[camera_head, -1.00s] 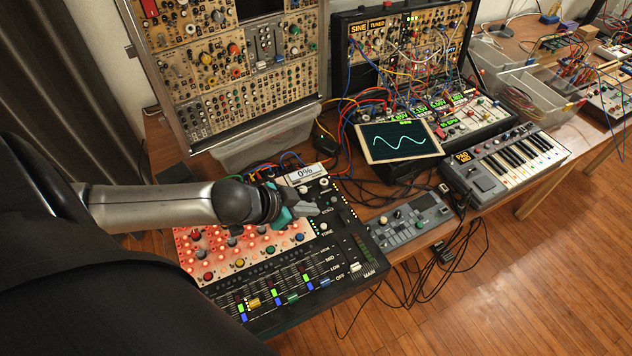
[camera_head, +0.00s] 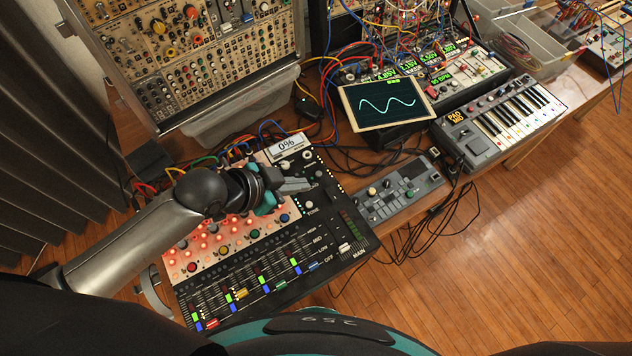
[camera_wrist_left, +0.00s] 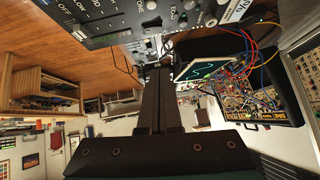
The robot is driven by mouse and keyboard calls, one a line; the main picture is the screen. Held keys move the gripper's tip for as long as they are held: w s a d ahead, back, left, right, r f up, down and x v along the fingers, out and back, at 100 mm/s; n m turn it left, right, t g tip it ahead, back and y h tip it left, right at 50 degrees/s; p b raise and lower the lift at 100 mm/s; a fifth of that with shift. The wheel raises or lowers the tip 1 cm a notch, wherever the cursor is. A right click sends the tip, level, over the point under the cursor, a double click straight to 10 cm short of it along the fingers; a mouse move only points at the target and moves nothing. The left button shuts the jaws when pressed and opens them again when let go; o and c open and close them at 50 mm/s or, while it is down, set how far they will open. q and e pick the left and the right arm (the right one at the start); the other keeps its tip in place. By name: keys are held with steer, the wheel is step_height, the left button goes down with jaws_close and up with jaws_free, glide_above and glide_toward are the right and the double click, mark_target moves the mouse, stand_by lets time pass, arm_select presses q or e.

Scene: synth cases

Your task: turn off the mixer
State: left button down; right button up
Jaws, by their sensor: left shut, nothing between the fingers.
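The mixer (camera_head: 318,237) is a black console with a row of coloured faders at its front and rows of lit knobs at its left. Its small display (camera_head: 286,147) reads 0%. A master fader labelled MAIN sits at its right side. My left gripper (camera_head: 303,186) is shut and empty over the upper middle of the mixer; I cannot tell if it touches the surface. My forearm and hand hide part of the left knobs. In the left wrist view the shut fingers (camera_wrist_left: 157,75) point towards the mixer's panel (camera_wrist_left: 110,22) at the top. My right gripper is in no view.
A small grey control unit (camera_head: 400,191) stands right of the mixer. A tablet (camera_head: 387,101) with a wave, a keyboard (camera_head: 500,122) and a modular rack (camera_head: 195,50) stand behind. Loose black cables (camera_head: 432,233) hang off the table edge. Patch cables run behind the mixer.

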arm_select(q)
steer(key=b, duration=0.2)
glide_above(331, 190)
steer(key=s+a, duration=0.2)
steer(key=f, duration=0.7)
steer(key=shift+d, duration=0.25)
steer(key=shift+w+f+b, duration=0.2)
steer(key=shift+f+b, duration=0.1)
steer(key=shift+f, duration=0.85)
steer(key=shift+w+f, duration=0.1)
steer(key=shift+f, duration=0.8)
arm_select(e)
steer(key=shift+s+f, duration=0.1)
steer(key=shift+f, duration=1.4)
arm_select(q)
steer(key=shift+a+b, duration=0.1)
steer(key=shift+b, duration=0.2)
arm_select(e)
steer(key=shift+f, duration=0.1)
arm_select(q)
steer(key=shift+w+f, duration=0.1)
steer(key=shift+f, duration=0.25)
steer(key=shift+a, duration=0.1)
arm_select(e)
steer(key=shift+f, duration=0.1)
